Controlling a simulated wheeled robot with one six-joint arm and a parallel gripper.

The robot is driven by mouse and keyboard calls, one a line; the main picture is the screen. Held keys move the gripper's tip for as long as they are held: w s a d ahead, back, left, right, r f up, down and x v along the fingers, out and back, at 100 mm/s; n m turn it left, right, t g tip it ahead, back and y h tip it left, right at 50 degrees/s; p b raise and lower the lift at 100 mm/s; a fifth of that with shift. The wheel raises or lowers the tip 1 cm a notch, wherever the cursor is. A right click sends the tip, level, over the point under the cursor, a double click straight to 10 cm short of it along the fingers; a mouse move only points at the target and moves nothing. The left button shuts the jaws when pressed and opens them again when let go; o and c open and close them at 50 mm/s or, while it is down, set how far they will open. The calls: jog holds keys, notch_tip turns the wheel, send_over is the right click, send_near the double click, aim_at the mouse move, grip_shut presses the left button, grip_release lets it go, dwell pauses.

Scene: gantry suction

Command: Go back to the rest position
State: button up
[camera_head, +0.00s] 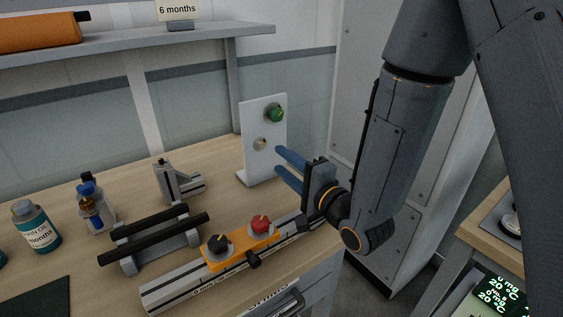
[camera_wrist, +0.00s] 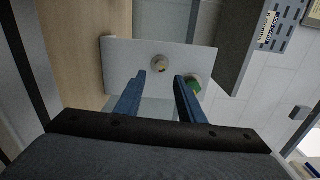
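My gripper (camera_head: 277,160) is at the right of the workbench, its two blue fingers pointing left toward a white upright panel (camera_head: 251,117). The fingers are parted with nothing visible between them, and they also show in the wrist view (camera_wrist: 158,77). The panel carries a green knob (camera_head: 274,113) and a small beige knob (camera_head: 260,143). In the wrist view the beige knob (camera_wrist: 158,63) shows between and beyond the fingertips, and the green knob (camera_wrist: 194,84) is partly behind the right finger. I cannot tell whether a finger touches the panel.
Below the gripper lies a metal rail with an orange carriage (camera_head: 238,252) bearing a black and a red knob. A stand with black bars (camera_head: 153,238), a grey clamp block (camera_head: 177,181) and bottles (camera_head: 36,226) stand left. A shelf (camera_head: 130,43) runs above. A grey cabinet (camera_head: 345,95) stands behind my arm.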

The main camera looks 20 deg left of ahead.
jog(key=w+d+f+n+h, duration=0.1)
jog(key=d+h, duration=0.1)
jog(key=d, duration=0.1)
jog(key=w+d+f+h, duration=0.2)
jog(key=d, duration=0.2)
jog(key=w+d+f+n+h, duration=0.1)
jog(key=d+h, duration=0.1)
jog(key=d, duration=0.2)
jog(key=shift+w+d+f+n+g+h, duration=0.2)
jog(key=shift+f+n+g+h, duration=0.1)
jog(key=shift+f+h, duration=0.1)
jog(key=s+d+f+n+g+h, duration=0.1)
jog(key=d+f+h, duration=0.1)
jog(key=d, duration=0.3)
jog(key=s+d+f+n+g+h, duration=0.1)
jog(key=s+d+g+h, duration=0.1)
jog(key=d, duration=0.4)
jog(key=s+d+n+g+h, duration=0.1)
jog(key=s+d+n+g, duration=0.1)
jog(key=s+d, duration=0.4)
jog(key=s+d+n+g+h, duration=0.2)
jog(key=s+d+g, duration=0.3)
jog(key=s, duration=0.6)
jog(key=shift+s+d+r+g, duration=0.15)
jog(key=shift+d+r+g, duration=0.1)
jog(key=shift+d+g, duration=0.1)
